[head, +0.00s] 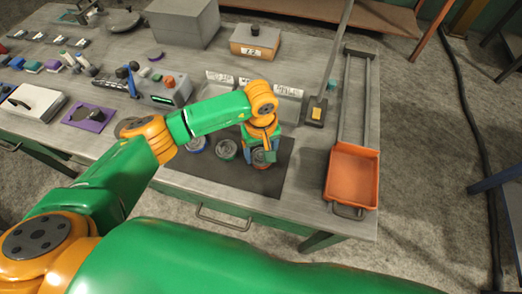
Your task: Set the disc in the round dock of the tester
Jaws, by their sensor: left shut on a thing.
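My left arm reaches over the bench from the left, and its gripper (264,151) points down at the dark mat. It is shut on a small round piece with a reddish rim and grey top (261,160), mostly hidden by the fingers; I cannot tell for sure whether this is the disc. Two similar round pieces stand to its left on the mat, one green-rimmed (226,150) and one blue-rimmed (197,146). A grey box with a red knob and a green display (168,91), perhaps the tester, stands behind my forearm. I cannot make out its round dock. My right gripper is out of view.
The dark mat (276,180) lies near the bench's front edge. An orange tray (353,176) is at the right, below metal rails. Labelled bins (289,92) stand behind the gripper. A purple square plate (90,117) and many small parts lie at the left.

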